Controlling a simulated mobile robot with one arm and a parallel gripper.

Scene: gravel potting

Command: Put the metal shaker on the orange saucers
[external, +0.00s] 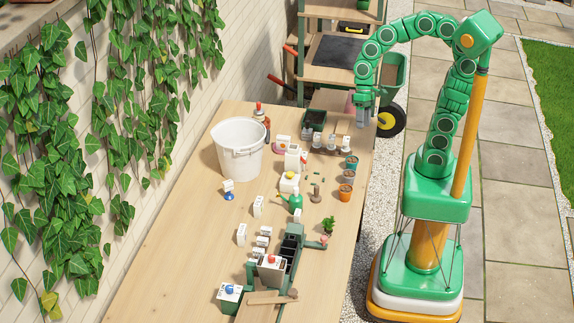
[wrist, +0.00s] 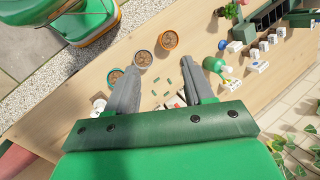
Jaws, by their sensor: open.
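My gripper (external: 362,112) hangs at the far right edge of the table, fingers down. In the wrist view my gripper (wrist: 160,78) is open with nothing held between its fingers. I cannot make out the metal shaker for certain in either view. A small white-labelled item with an orange-pink base (external: 283,143) stands right of the white bucket; I cannot tell whether this base is the orange saucers. Several small grey and white pieces (external: 331,142) stand in a row left of my gripper, too small to identify. My gripper hides part of the table in the wrist view.
A large white bucket (external: 238,148) stands at the far left of the table (external: 190,235). Small pots, including an orange one (external: 344,193), line the right edge. Dark bins (external: 291,243) are nearer. The near left tabletop is clear.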

